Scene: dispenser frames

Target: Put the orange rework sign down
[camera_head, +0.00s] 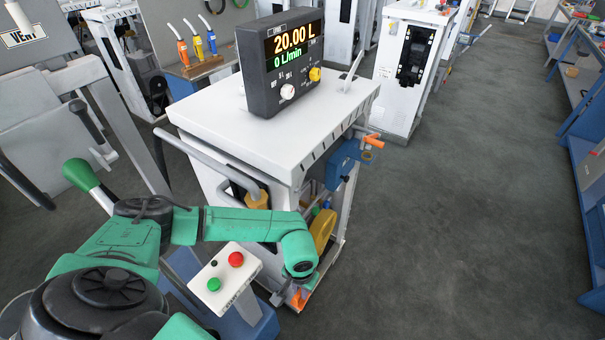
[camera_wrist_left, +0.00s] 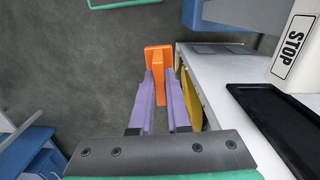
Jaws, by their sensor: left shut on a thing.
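The orange rework sign (camera_wrist_left: 158,57) is between the purple fingers of my left gripper (camera_wrist_left: 160,80) in the left wrist view. The gripper is shut on it, and the sign's wide end shows beyond the fingertips. Dark floor shows beyond the sign, and a white surface edge lies just to its right. In the head view my left wrist is low at the front right corner of the white dispenser cabinet (camera_head: 270,125). A small orange piece (camera_head: 297,298) shows below the wrist; the fingers are mostly hidden there. My right gripper is not in view.
A dark display unit (camera_head: 283,65) stands on the cabinet. A button box (camera_head: 226,275) with red and green buttons is near my arm. A STOP label (camera_wrist_left: 294,46) and a black tray (camera_wrist_left: 280,125) are at the right in the wrist view. Open floor (camera_head: 460,200) lies right of the cabinet.

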